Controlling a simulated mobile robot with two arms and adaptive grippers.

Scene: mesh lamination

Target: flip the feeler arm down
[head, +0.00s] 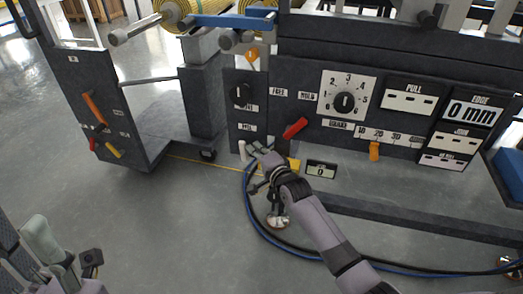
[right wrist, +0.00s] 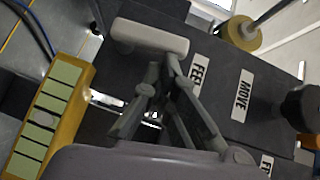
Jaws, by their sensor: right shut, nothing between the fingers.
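A pale bar, which looks like the feeler arm (head: 242,150), stands out from the lower left of the dark control panel, below a small label. In the right wrist view the pale bar (right wrist: 150,36) lies across the top, just beyond my fingers, beside a label beginning "FEE". My right gripper (head: 257,149) is shut and empty, just right of the bar; its fingers (right wrist: 168,68) reach close to the bar's underside. I cannot tell whether they touch. My left gripper (head: 90,262) is at the lower left, far from the panel; its fingers are unclear.
A red lever (head: 295,128) and a yellow block (head: 294,165) are close to my right gripper. A black knob (head: 240,94) is above it, with a numbered dial (head: 345,101) to the right. Blue and black cables (head: 262,232) lie below.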

